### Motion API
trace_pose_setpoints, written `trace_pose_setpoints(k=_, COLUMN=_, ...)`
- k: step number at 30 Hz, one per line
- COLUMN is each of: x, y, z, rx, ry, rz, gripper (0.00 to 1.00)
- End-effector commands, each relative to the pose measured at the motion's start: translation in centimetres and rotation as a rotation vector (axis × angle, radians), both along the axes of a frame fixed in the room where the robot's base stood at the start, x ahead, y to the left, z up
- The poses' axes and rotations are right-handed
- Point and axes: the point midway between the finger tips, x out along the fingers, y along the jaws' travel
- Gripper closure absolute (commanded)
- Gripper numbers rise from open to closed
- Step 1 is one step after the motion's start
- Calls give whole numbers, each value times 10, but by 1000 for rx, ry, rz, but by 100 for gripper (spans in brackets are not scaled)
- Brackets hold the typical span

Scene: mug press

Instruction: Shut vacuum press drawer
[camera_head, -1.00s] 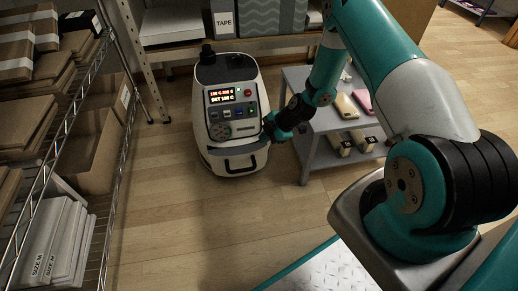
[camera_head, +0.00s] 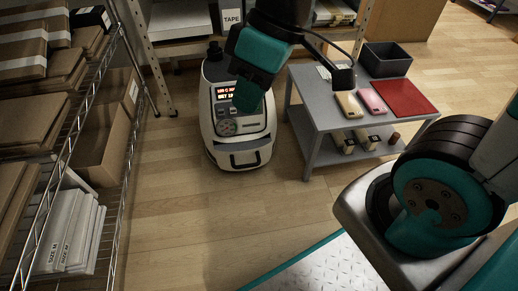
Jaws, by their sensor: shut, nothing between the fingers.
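The vacuum press (camera_head: 207,122) is a rounded white and black machine on the floor, with a lit red display and a round dial on its sloped front. Its drawer (camera_head: 245,157), with a dark handle, is low on the front and looks flush with the body. My gripper (camera_head: 246,98), teal, is raised in front of the press in this view and covers part of its top and control panel. The gripper is shut and empty. It appears apart from the drawer, whose front is in clear view.
A grey table (camera_head: 330,113) to the right of the press holds two phones, a red mat (camera_head: 404,97) and a dark bin (camera_head: 386,59). A wire shelf (camera_head: 125,150) with boxes stands at left. The wooden floor before the press is clear.

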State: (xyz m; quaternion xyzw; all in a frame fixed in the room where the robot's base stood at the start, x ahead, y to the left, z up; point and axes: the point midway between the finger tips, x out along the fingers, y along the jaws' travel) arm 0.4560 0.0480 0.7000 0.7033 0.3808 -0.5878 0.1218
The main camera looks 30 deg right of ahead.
Motion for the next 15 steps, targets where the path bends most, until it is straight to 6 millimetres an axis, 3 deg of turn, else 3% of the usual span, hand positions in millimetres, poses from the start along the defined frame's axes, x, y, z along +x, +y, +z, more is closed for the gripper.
trace_pose_setpoints(k=3, x=-22, y=0, z=9, rx=-14, ry=22, rz=-38, gripper=100)
trace_pose_setpoints(k=11, x=-59, y=-2, z=19, rx=-39, ry=65, rz=-113, gripper=100)
trace_pose_setpoints(k=15, x=-37, y=1, z=8, rx=-15, ry=47, rz=-85, gripper=100)
